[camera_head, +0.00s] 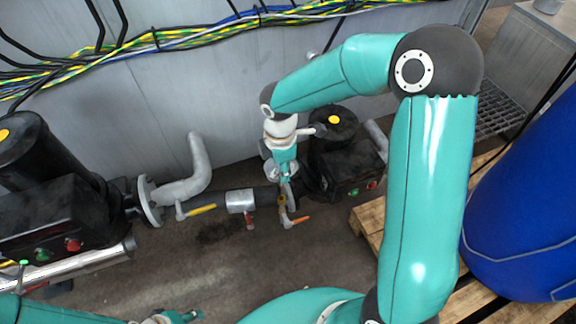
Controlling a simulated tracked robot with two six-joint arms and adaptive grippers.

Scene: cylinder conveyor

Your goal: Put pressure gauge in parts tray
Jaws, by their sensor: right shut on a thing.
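My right gripper (285,186) is at the pipe between the two black machines, pointing down beside the pipe fittings. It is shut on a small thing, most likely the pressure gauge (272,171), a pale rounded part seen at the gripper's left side. The gauge's face and its joint to the pipe are too small and too covered to tell. My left gripper (172,318) shows only in part at the bottom edge, and its fingers are cut off. I see no parts tray that I can make out.
A dark pipe (215,203) with yellow, red and orange valve handles runs between a left machine (50,215) and a right machine (345,165). A blue barrel (530,200) stands on a wooden pallet (372,222) at right. Cables (200,35) cross the wall.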

